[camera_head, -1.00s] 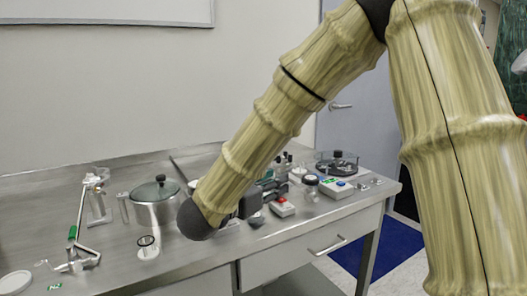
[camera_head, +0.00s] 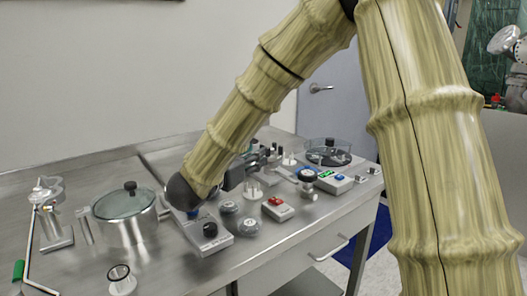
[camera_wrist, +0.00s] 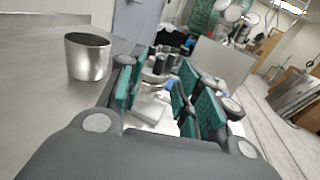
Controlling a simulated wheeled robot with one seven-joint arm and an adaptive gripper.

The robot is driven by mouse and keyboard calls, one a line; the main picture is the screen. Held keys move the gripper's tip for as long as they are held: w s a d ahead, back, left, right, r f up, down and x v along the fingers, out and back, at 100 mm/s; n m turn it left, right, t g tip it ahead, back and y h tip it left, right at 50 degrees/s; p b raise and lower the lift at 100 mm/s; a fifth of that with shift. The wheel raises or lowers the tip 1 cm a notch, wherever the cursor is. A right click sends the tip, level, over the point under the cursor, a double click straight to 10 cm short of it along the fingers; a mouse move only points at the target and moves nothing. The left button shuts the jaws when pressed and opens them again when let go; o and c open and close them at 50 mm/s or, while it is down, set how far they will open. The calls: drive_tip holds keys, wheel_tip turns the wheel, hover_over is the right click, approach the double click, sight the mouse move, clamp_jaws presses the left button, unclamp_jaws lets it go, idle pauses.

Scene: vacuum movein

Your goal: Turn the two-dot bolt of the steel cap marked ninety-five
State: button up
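My gripper (camera_wrist: 160,98) is open in the wrist view, with teal pads apart and grey-white fittings (camera_wrist: 157,70) beyond and between them. I cannot tell that it touches anything.
A lidded pot (camera_head: 125,222) stands left on the steel bench. A box with a black knob (camera_head: 209,232), a box with a red button (camera_head: 278,208) and a white-blue box (camera_head: 334,181) stand along the bench. A round clear dish (camera_head: 327,153) is behind. A steel cup (camera_wrist: 88,58) is beside my gripper.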

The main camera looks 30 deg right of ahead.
drive_tip(key=shift+x, duration=2.55)
clamp_jaws()
